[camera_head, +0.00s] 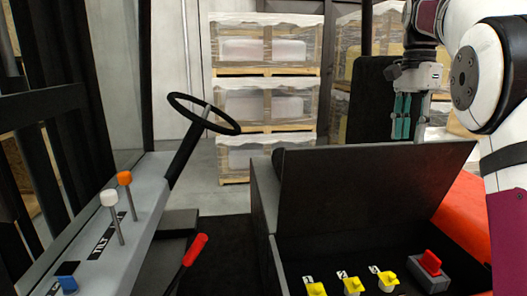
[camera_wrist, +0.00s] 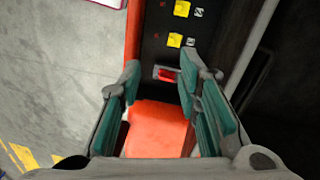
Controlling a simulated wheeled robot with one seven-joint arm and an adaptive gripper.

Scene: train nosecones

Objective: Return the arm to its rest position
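My gripper (camera_head: 402,128) hangs at the upper right of the head view, fingers pointing down, behind the raised dark lid (camera_head: 370,195). My white and dark arm comes in from the right edge. In the wrist view my gripper (camera_wrist: 162,72) has its two teal-padded fingers spread apart, with nothing held between them. Past the fingers, the wrist view shows a red switch (camera_wrist: 166,74) and an orange-red surface (camera_wrist: 158,128). The gripper appears clear of both.
The open box holds yellow numbered switches (camera_head: 352,285) and a red rocker switch (camera_head: 431,263). A steering wheel (camera_head: 203,113) and a grey console (camera_head: 150,240) with levers stand left. Wrapped pallets (camera_head: 264,105) stand behind. A dark seat back (camera_head: 372,100) is close beside my gripper.

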